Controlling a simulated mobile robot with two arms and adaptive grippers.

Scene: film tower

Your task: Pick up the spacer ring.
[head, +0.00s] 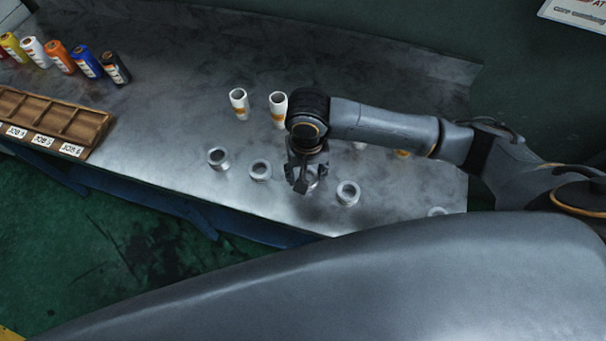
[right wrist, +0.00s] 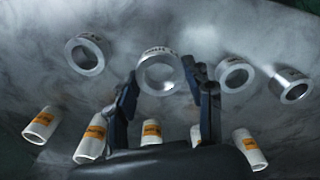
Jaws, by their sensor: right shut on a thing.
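My right gripper (head: 302,182) is over the front part of the metal bench, pointing down. In the right wrist view its two fingers (right wrist: 161,71) stand on either side of a silver spacer ring (right wrist: 147,67) and are shut on it. In the head view this ring (head: 314,180) is partly hidden by the gripper. I cannot tell whether it is clear of the bench. Other similar rings stand in the same row, one to its left (head: 260,170) and one to its right (head: 347,193). My left gripper is not in view.
White tubes with orange bands (head: 239,104) stand behind the rings, some hidden by my arm. A wooden tray with job labels (head: 85,131) and several coloured canisters (head: 60,57) are at the left. The bench (head: 170,120) is clear between tray and rings.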

